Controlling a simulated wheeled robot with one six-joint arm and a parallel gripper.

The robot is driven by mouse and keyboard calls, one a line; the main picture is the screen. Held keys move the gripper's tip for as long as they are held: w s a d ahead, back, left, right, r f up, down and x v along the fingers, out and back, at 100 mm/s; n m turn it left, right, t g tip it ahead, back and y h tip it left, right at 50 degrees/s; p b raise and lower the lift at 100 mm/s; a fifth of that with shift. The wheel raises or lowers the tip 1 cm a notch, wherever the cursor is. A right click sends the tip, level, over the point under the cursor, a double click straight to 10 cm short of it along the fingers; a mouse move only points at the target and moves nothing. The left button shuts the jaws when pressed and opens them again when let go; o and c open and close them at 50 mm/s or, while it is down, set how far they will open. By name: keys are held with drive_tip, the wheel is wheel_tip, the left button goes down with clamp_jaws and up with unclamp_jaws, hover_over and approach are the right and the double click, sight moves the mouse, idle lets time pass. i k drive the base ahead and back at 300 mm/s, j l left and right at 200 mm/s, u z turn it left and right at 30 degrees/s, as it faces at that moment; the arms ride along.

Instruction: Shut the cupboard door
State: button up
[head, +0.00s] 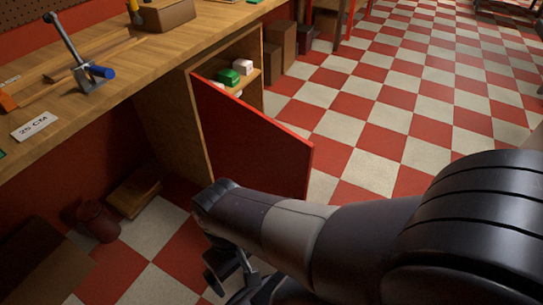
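The cupboard (193,125) is a wooden box under the workbench. Its red door (262,146) stands open, swung out into the room, with its free edge toward the right. Inside, a shelf holds a green item (229,77) and a white and pink item (243,67). My gripper (232,278) is at the lower middle, in front of and below the door, partly hidden by my own arm. Its fingers are dark and hard to make out, so its opening is unclear. I cannot tell whether my arm touches the door's lower edge.
The wooden workbench (120,75) runs along the left, bearing tools, a clamp (80,60) and a "25 CM" card (34,126). Brown boxes (281,42) stand beyond the cupboard. A red canister (98,221) lies below the bench. The checkered floor (405,110) right of the door is clear.

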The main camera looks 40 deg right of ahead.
sight(246, 147)
drive_tip(key=z, duration=0.85)
drive_tip(key=j+z, duration=0.5)
drive_tip(key=j, duration=0.15)
drive_tip(key=j+z, duration=0.45)
drive_tip(key=j, duration=0.15)
